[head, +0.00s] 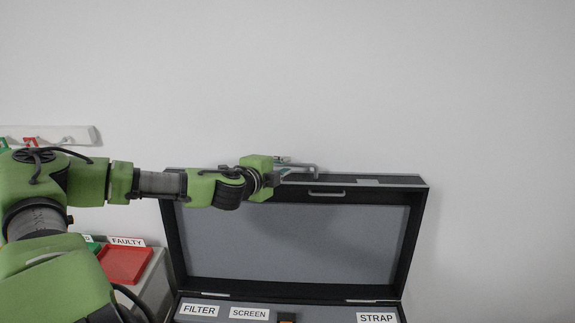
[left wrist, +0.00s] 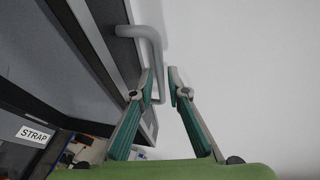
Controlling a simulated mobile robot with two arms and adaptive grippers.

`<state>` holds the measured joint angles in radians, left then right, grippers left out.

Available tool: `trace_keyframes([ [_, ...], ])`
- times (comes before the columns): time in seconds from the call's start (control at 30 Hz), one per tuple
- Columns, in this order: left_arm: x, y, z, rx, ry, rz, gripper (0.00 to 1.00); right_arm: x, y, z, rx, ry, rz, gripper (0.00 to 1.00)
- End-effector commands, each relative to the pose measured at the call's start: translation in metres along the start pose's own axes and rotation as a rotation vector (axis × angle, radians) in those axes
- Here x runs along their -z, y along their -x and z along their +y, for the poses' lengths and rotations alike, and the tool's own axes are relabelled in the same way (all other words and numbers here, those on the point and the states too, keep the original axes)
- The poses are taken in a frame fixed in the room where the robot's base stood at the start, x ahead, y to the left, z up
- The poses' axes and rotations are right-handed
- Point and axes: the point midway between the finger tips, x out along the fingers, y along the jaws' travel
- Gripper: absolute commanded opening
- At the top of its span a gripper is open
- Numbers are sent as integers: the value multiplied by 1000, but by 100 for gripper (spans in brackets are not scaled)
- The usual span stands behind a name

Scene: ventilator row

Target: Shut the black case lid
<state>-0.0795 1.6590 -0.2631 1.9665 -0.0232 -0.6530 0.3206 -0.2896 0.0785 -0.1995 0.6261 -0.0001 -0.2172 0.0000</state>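The black case (head: 417,235) stands open below the white wall, its lid (head: 300,240) raised upright with a grey inner panel facing me. A grey bracket-shaped handle (head: 312,168) stands on the lid's top edge; it shows large in the left wrist view (left wrist: 154,45). My left gripper (head: 284,162) reaches in from the left to this handle. In the left wrist view its teal-padded fingers (left wrist: 162,82) are parted, with the handle bar between their tips. A narrow gap shows beside the right-hand finger. My right gripper is out of view.
The case base carries FILTER (head: 199,310), SCREEN (head: 249,313) and STRAP (head: 377,318) labels. A red FAULTY bin (head: 125,265) stands left of the case. A white wall rail (head: 75,134) is at far left. The wall right of the case is bare.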

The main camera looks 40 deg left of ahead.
Motion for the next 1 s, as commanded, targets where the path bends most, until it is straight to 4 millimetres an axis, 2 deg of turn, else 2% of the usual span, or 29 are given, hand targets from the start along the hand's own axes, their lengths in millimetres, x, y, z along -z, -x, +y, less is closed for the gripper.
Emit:
trace_keyframes([
  [0.3, -1, -19, -1, 5, 8, -4, 15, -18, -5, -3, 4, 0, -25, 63],
  [0.83, 2, -26, 0, 1, 0, 3, 15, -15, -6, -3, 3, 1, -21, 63],
  [0.87, 2, -26, 0, 1, 0, 3, 10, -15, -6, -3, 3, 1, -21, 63],
  [0.9, 2, -26, 0, 1, 0, 3, 0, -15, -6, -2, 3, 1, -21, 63],
  [1.0, 2, -26, 0, 0, 0, 3, 0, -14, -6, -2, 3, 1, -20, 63],
])
